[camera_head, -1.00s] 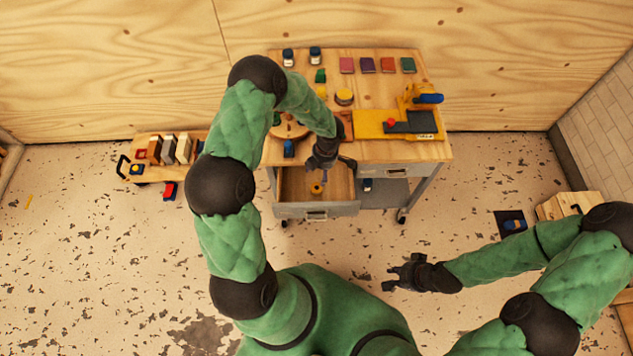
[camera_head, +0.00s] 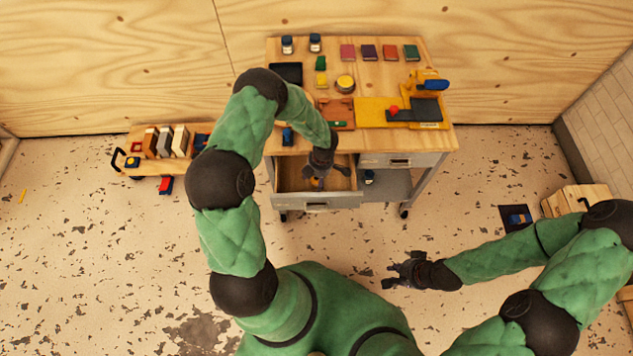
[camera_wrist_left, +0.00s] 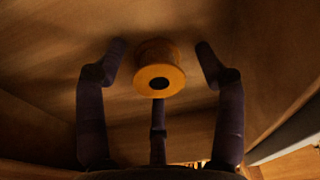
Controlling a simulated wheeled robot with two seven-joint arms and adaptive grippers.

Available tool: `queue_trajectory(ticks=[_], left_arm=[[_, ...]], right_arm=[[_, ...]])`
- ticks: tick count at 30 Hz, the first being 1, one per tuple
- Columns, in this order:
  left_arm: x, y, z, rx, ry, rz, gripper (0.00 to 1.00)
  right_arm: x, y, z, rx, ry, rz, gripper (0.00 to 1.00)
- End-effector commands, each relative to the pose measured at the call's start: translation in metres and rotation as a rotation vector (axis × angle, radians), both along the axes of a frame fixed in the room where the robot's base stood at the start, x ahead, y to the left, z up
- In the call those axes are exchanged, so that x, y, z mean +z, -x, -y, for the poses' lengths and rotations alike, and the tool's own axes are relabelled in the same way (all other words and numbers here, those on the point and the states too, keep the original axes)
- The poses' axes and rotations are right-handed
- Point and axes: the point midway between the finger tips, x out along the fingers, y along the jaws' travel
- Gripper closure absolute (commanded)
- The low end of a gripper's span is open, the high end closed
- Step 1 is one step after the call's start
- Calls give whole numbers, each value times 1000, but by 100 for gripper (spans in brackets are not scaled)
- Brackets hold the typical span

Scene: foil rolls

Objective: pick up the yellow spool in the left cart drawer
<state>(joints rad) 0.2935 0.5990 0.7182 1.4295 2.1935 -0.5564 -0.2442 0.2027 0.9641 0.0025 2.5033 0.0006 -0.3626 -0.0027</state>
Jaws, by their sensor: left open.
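The yellow spool (camera_wrist_left: 160,66) lies on the wooden floor of the open left cart drawer (camera_head: 316,204). In the left wrist view it sits between the spread fingers of my left gripper (camera_wrist_left: 162,60), with a gap on both sides. The gripper is open and has not closed on it. In the head view my left gripper (camera_head: 318,178) is down in the drawer and mostly covers the spool. My right gripper (camera_head: 398,272) hangs empty over the floor to the right, away from the cart; its fingers look spread.
The cart top (camera_head: 345,135) above the drawer holds a yellow tool (camera_head: 425,82), colored blocks and jars. The drawer walls stand close around my left gripper. A low trolley (camera_head: 150,140) with several upright blocks stands at the left. Floor in front is clear.

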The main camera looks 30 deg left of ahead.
Motion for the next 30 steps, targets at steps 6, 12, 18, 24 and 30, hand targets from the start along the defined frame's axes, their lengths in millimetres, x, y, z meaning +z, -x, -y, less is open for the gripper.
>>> queue_trajectory(ticks=[6,12,18,24,30], left_arm=[[1,-1,0,0,-1,2,33],[1,-1,0,0,-1,2,85],[1,-1,0,0,-1,1,85],[6,-1,0,-1,-1,1,85],[38,-1,0,-1,-1,3,85]], right_arm=[[1,0,0,0,0,0,74],[1,0,0,0,0,1,74],[1,0,0,0,0,0,74],[4,0,0,0,0,0,74],[20,0,0,0,0,0,74]])
